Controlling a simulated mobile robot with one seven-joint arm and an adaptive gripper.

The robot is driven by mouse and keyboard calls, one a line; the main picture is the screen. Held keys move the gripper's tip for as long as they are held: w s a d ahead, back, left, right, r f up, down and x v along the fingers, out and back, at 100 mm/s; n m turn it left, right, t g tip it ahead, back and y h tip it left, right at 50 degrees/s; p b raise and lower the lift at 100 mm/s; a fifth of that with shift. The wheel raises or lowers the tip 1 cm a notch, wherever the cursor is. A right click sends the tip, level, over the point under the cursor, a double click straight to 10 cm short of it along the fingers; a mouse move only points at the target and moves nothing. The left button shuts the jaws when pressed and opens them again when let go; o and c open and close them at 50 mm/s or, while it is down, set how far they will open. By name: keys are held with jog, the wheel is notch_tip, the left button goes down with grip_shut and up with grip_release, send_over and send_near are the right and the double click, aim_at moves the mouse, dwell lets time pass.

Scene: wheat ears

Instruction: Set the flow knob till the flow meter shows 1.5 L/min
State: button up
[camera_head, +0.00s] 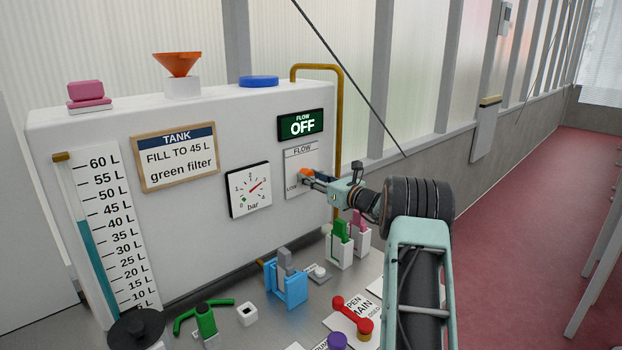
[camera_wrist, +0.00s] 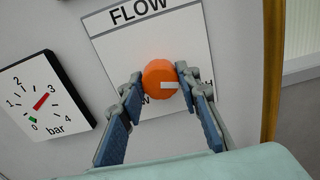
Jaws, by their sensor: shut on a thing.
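The flow knob is an orange round knob (camera_wrist: 158,78) with a white pointer mark, on a white plate headed FLOW (camera_wrist: 110,50). In the wrist view the mark points right, toward a partly hidden label. My gripper (camera_wrist: 155,88) is shut on the knob, one finger on each side; the fingers hide parts of the plate's labels. In the head view my gripper (camera_head: 309,176) reaches the knob from the right. The flow meter, a dark green display (camera_head: 301,124) above the plate, reads FLOW OFF.
A bar gauge (camera_head: 249,189) with a red needle sits left of the plate. A brown pipe (camera_head: 340,120) runs down to the right. Below are a blue valve block (camera_head: 288,288), green and pink levers, a red handle (camera_head: 352,315) and a green handle (camera_head: 205,318).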

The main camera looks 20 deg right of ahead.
jog(key=shift+f+b, duration=0.15)
jog(key=shift+b, duration=0.25)
jog(key=m+b, duration=3.1)
jog(key=b, duration=0.2)
dwell(0.5)
dwell(0.4)
